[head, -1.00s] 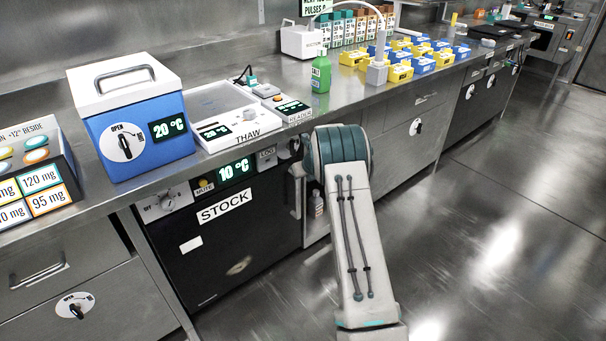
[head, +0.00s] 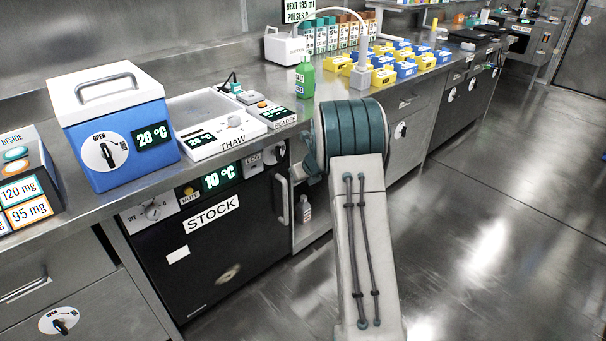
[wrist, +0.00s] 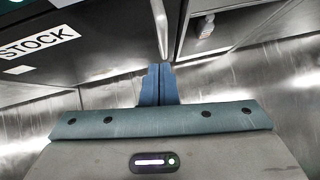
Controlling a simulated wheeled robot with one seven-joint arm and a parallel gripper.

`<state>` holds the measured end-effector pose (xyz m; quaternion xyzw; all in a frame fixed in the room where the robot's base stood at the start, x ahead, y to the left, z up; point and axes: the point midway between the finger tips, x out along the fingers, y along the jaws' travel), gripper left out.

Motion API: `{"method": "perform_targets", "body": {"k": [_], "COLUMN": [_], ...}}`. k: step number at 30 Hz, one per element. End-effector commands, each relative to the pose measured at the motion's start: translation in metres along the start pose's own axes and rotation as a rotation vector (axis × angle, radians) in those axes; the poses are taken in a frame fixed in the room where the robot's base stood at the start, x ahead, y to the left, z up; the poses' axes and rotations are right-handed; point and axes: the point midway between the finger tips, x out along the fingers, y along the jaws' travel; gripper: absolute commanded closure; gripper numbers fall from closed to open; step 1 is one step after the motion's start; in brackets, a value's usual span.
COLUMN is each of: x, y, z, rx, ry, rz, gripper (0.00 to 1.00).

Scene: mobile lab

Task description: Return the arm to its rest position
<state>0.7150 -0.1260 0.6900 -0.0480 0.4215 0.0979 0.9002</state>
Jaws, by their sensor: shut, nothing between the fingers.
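My arm (head: 356,230) shows in the head view, a pale link with dark cables and a teal ribbed joint at its upper end, in front of the counter. The fingers point toward the lower front of the cabinets, beside the black STOCK unit (wrist: 75,60). No object is held.
The black STOCK unit (head: 215,250) is under the counter (head: 275,75), left of my arm. On the counter are a blue-and-white box (head: 120,130), a THAW tray (head: 215,125), a green bottle (head: 305,78) and several yellow and blue blocks. Floor (head: 500,230) to the right is clear.

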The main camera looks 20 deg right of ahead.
Motion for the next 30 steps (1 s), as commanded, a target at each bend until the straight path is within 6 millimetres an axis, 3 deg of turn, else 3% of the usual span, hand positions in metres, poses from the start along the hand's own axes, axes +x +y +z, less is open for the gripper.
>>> {"method": "perform_targets", "body": {"k": [8, 11, 13, 18, 21, 26, 30], "x": [-0.016, -0.028, -0.047, -0.131, -0.186, -0.268, -0.333], "y": [-0.002, -0.002, 0.000, 0.004, 0.007, 0.021, 0.043], "z": [-0.001, 0.010, 0.027, 0.076, 0.091, 0.090, 0.068], "rx": [0.006, 0.053, 0.145, 0.577, 0.887, 1.390, 1.833], "ry": [0.000, -0.022, -0.061, -0.213, -0.302, -0.408, -0.459], "rz": [-0.003, -0.021, -0.050, -0.155, -0.210, -0.273, -0.319], "gripper": [1.00, 1.00, 1.00, 1.00, 1.00, 1.00, 1.00]}}
